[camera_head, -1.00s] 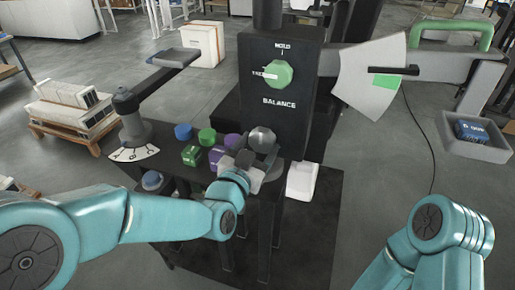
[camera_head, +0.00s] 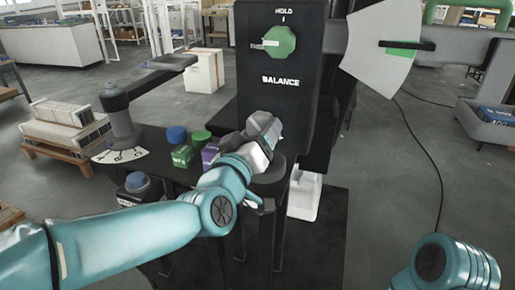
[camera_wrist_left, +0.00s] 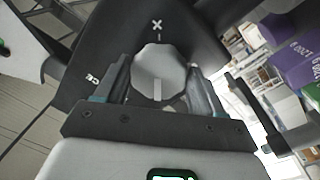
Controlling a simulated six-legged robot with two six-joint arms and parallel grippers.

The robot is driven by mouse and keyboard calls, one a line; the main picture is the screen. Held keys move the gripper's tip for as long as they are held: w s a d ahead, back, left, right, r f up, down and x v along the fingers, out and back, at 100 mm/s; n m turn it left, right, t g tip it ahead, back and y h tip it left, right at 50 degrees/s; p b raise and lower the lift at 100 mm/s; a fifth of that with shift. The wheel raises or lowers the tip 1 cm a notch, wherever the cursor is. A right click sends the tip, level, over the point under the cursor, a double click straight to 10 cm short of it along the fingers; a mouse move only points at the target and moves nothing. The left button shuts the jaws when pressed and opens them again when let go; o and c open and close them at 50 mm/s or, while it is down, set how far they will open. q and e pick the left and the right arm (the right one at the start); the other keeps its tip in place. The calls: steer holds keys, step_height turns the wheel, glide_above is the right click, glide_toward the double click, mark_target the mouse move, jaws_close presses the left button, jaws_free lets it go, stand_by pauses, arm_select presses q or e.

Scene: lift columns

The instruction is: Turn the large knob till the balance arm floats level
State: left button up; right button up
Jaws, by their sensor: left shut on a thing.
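A large grey faceted knob (camera_wrist_left: 160,72) with a pale mark at its lower edge sits between the fingers of my left gripper (camera_wrist_left: 158,88) in the left wrist view. The gripper is shut on it. In the head view my left gripper (camera_head: 262,138) is at the lower front of the black column (camera_head: 283,95), under the word BALANCE, and mostly covers the knob. The balance arm (camera_head: 455,45) reaches right from the column. Its dark pointer (camera_head: 405,45) lies over the pale fan-shaped plate (camera_head: 375,35), at the green mark (camera_head: 400,52).
A green knob (camera_head: 280,42) under HOLD has its white pointer to the left. Blue, green and purple pieces (camera_head: 183,155) stand on the black table left of my gripper. A grey tray with a blue block (camera_head: 495,116) is at right.

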arm_select(q)
steer(key=shift+n+b, duration=0.6)
steer(key=shift+n, duration=0.1)
steer(key=o, duration=1)
steer(key=shift+o, duration=0.2)
steer(key=v, duration=1.6)
steer(key=shift+s, duration=0.2)
steer(key=shift+w+a+f, duration=0.1)
